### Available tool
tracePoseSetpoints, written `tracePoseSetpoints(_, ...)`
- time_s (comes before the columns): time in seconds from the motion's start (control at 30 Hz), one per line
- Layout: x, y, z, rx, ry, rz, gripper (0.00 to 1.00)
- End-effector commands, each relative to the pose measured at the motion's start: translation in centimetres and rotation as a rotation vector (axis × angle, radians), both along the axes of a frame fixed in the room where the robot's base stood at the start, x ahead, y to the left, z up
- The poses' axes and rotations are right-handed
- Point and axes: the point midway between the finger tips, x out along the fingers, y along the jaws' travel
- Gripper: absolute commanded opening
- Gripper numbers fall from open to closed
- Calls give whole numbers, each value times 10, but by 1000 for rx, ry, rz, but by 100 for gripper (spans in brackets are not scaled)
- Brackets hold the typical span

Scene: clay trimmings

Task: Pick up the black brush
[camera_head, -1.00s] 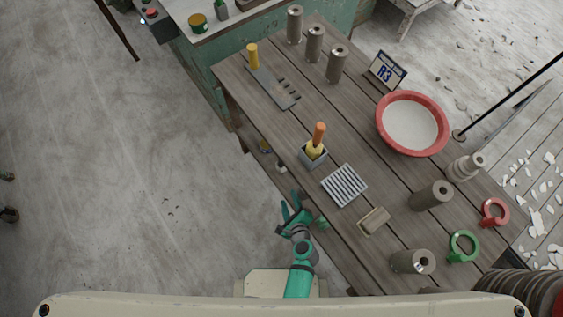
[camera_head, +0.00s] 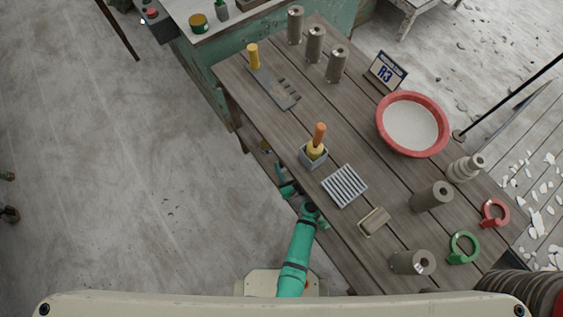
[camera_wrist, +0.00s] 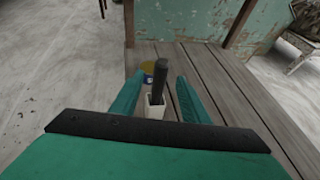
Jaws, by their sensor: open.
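The black brush shows in the wrist view as an upright black handle (camera_wrist: 160,78). Its lower end stands in a small pale square holder (camera_wrist: 154,106), so that end is hidden. My gripper (camera_wrist: 158,92) is open, with one green finger on each side of the handle and holder in the picture. I cannot tell how far the handle is from the fingertips, and no contact shows. In the head view my gripper (camera_head: 287,184) is at the left edge of the table, partly under it. I cannot make out the black brush there.
A yellow-brown round thing (camera_wrist: 149,67) lies behind the holder.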

Motion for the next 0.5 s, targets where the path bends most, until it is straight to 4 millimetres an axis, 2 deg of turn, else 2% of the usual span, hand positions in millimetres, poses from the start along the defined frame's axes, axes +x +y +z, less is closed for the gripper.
tracePoseSetpoints(0.3, 39, 14, -9, 0, -2, 1, 42)
tracePoseSetpoints(0.5, 45, 17, -13, -1, -2, 1, 42)
